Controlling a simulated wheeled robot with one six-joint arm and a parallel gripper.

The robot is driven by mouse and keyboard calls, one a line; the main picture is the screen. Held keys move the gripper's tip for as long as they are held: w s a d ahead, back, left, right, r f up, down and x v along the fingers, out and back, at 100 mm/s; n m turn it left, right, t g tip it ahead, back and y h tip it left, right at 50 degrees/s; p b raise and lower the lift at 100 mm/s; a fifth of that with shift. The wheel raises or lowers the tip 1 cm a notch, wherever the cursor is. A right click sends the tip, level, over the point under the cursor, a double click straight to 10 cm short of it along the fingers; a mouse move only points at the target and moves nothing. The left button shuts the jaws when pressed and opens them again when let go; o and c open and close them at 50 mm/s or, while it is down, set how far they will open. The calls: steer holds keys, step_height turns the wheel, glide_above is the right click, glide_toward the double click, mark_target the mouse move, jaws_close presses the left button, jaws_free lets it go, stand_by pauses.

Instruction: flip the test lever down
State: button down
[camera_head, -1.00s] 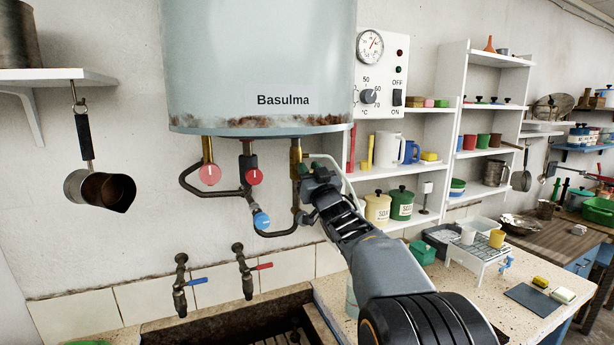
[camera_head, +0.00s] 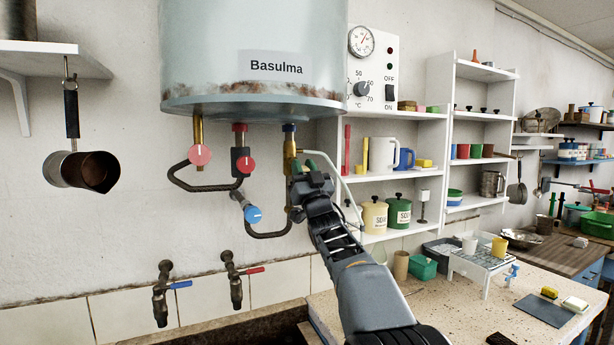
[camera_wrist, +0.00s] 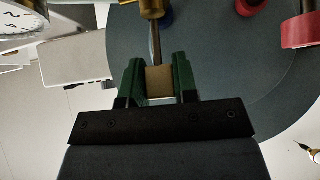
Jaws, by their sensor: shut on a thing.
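The test lever appears in the wrist view as a thin brass-coloured stem ending in a tan block (camera_wrist: 160,82). It runs from a brass valve fitting (camera_wrist: 151,8) under the heater. My gripper (camera_wrist: 159,68) has its green fingers on both sides of the tan block, shut on it. In the head view my gripper (camera_head: 305,166) is just right of the brass valve (camera_head: 289,155) below the heater's right part. The lever is mostly hidden by my gripper there, and I cannot tell its exact angle.
The Basulma heater (camera_head: 255,60) hangs directly above. Pipes with red knobs (camera_head: 200,154) and a blue knob (camera_head: 253,214) lie to the left. A thin pale tube (camera_head: 337,180) runs close behind my gripper. Shelves (camera_head: 400,180) stand to the right; wall taps (camera_head: 162,295) are lower left.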

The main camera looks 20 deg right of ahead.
steer(key=c, duration=0.9)
jaws_free()
steer(key=shift+f, duration=0.1)
steer(key=b+v, duration=0.5)
steer(key=v, duration=0.8)
steer(key=shift+s+f, duration=0.15)
steer(key=shift+f, duration=0.05)
